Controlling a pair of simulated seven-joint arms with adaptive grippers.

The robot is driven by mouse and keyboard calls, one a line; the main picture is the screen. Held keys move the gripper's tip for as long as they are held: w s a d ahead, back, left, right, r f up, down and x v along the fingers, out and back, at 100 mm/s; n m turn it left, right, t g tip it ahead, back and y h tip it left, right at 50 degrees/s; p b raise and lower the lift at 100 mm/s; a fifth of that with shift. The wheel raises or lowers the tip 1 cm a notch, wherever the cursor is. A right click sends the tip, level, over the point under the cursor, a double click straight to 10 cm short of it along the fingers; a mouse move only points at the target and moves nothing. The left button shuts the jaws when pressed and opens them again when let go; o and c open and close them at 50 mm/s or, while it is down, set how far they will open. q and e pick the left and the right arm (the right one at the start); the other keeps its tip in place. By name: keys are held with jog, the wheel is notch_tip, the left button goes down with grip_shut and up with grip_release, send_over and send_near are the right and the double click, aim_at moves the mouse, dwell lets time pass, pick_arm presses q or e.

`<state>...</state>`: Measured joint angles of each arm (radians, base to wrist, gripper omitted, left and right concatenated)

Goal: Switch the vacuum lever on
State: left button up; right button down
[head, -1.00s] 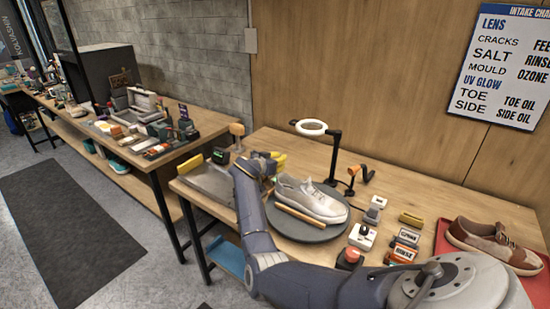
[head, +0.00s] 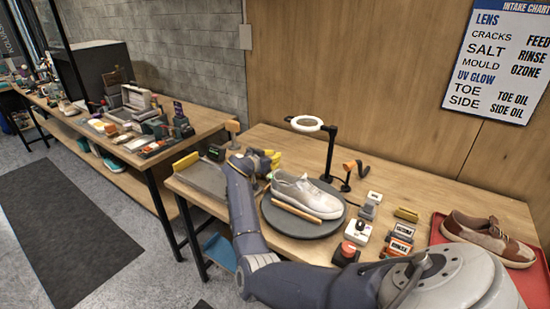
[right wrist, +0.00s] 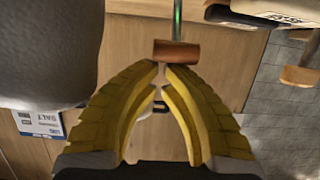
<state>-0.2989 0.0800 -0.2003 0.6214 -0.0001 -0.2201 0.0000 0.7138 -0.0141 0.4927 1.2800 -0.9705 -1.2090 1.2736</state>
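A reddish-brown block-shaped handle (right wrist: 177,52) on a thin rod with a green stripe shows in the right wrist view, just beyond my fingertips. It looks like the lever; I cannot tell whether the tips touch it. My right gripper (right wrist: 162,70) has yellow ribbed fingers with their tips almost together and nothing visible between them. My left gripper is not in view.
A metal tray (head: 203,178) lies left of my gripper. A wooden-topped post (head: 232,126) stands behind. Several small devices and a red tray (head: 436,249) with a brown shoe are at right.

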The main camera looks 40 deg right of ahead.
jog(key=v, duration=0.9)
jog(key=shift+a+f, duration=0.25)
jog(key=shift+f, duration=0.05)
